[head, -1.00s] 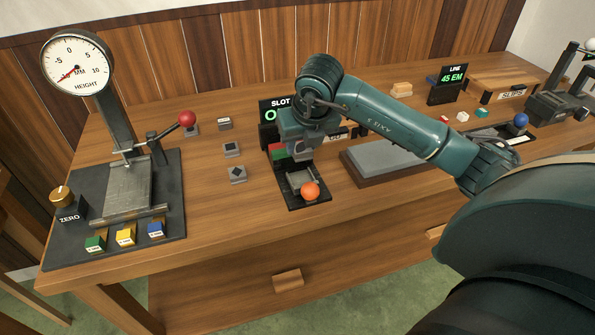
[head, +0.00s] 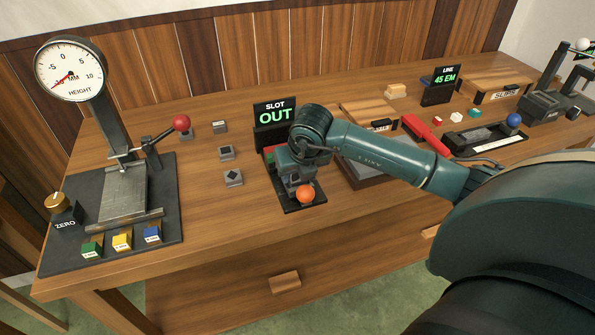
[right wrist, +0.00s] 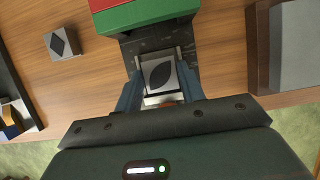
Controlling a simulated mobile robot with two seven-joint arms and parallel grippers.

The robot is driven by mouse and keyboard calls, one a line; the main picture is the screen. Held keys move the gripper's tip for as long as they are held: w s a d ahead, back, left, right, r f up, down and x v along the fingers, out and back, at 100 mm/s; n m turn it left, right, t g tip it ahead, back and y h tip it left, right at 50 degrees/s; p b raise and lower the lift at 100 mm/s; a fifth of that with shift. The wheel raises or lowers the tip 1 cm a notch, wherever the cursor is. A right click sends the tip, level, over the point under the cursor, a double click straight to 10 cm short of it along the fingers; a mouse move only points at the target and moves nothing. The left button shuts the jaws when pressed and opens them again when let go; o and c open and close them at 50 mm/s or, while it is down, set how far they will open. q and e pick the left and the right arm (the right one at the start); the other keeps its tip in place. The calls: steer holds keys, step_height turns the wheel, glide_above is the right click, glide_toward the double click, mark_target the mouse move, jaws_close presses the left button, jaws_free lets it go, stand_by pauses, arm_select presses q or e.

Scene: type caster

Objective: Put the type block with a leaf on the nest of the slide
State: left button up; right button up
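The type block with a leaf (right wrist: 160,75) shows in the right wrist view, leaf mark upward, at the nest of the slide. The slide (head: 310,201) is a dark track with an orange knob (head: 306,194) at its front end. My right gripper (head: 297,180) is down over the nest. In the right wrist view its fingers (right wrist: 160,85) stand close along both sides of the leaf block and appear shut on it. Whether the block rests fully on the nest floor is hard to tell. In the head view the arm hides the block. My left gripper is not in view.
A sign (head: 275,122) reading SLOT OUT stands behind the slide. Other type blocks (head: 233,178) lie left of it. A height gauge (head: 124,195) with a red-knobbed lever stands at left. A grey slab (head: 362,179) lies close on the right.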

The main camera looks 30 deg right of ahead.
steer(key=o, duration=0.4)
